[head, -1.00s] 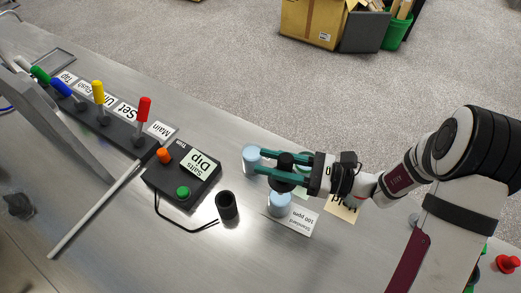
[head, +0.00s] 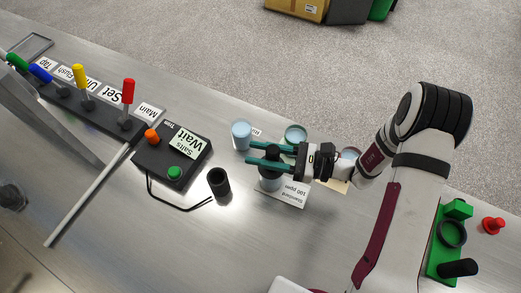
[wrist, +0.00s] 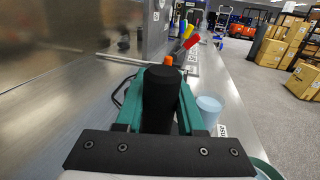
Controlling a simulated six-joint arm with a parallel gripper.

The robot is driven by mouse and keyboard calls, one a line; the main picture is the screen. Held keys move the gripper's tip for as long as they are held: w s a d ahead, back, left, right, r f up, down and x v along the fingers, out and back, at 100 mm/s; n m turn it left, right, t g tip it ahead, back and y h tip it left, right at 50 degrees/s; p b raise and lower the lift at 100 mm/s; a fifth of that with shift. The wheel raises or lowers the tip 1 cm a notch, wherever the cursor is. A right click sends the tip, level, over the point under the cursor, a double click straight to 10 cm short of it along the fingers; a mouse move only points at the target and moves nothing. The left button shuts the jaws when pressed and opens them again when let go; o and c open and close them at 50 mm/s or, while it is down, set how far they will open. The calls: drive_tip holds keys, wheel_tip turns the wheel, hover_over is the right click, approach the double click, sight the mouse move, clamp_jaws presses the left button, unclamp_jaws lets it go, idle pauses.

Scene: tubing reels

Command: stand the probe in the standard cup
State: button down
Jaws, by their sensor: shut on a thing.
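My gripper (head: 270,156) has its green fingers shut on the probe (head: 272,153), a black upright cylinder. The meter box (head: 172,155) reads "Wait".
Another light blue cup (head: 241,134) stands beyond the fingers, and a third cup (head: 295,133) behind my gripper. A black open holder (head: 219,182) stands left of the standard cup. A row of coloured levers (head: 82,88) lies further left. The front bench is mostly clear.

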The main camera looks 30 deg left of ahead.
drive_tip(key=shift+f, duration=0.25)
drive_tip(key=shift+c, duration=2.2)
unclamp_jaws()
drive_tip(key=v, duration=1.6)
drive_tip(key=s+d+r+n+g+h, duration=0.1)
drive_tip(key=s+r+n+h, duration=0.6)
drive_tip(key=s+r+h, duration=0.3)
drive_tip(key=s+d+n+t+h, duration=0.2)
drive_tip(key=s+d+t+h, duration=0.3)
drive_tip(key=s, duration=0.3)
drive_tip(key=shift+d+h, duration=0.3)
drive_tip(key=shift+d, duration=0.15)
